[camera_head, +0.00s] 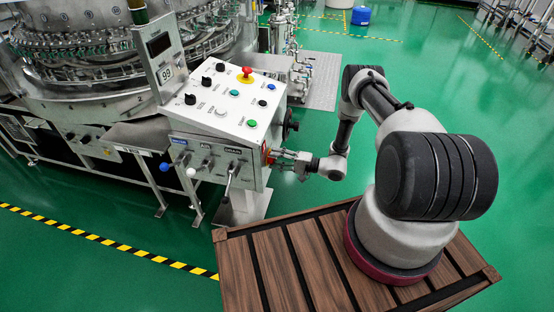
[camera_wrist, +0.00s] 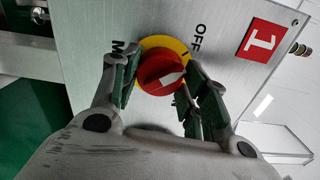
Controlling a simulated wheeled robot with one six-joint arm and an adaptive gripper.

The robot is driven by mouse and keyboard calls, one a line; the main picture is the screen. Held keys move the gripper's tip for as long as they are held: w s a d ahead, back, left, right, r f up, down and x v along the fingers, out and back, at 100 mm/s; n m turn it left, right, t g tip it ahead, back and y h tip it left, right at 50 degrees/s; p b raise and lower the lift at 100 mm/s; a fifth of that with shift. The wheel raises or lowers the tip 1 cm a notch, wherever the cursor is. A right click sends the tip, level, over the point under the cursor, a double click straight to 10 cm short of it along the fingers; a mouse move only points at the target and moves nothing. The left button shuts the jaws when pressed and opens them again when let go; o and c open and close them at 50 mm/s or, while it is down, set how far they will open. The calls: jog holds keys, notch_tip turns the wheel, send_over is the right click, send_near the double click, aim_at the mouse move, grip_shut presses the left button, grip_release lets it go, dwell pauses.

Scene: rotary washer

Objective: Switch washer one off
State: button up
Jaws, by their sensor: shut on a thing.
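A red rotary knob (camera_wrist: 158,74) on a yellow disc (camera_wrist: 152,43) sits on a grey panel, in the middle of the wrist view. A white mark on the knob points to the right and slightly up, below the OFF lettering (camera_wrist: 198,38). Lettering starting with M at the left is partly hidden by a finger. A red plate with a white 1 (camera_wrist: 261,41) is at the upper right. My gripper (camera_wrist: 163,72) is shut on the knob, one finger on each side. In the head view my gripper (camera_head: 277,157) reaches the right side of the control box (camera_head: 229,118).
The box top carries a red emergency button (camera_head: 246,72) and several other knobs and buttons. Levers (camera_head: 229,178) stick out of its front. A black handwheel (camera_head: 291,125) is just above my gripper. The large rotary machine (camera_head: 90,60) fills the left. Green floor is open at the right.

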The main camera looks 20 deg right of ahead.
jog(key=shift+s+n, duration=0.1)
jog(key=shift+n, duration=0.6)
jog(key=o, duration=1)
jog(key=shift+o, duration=0.2)
jog(key=v, duration=1.2)
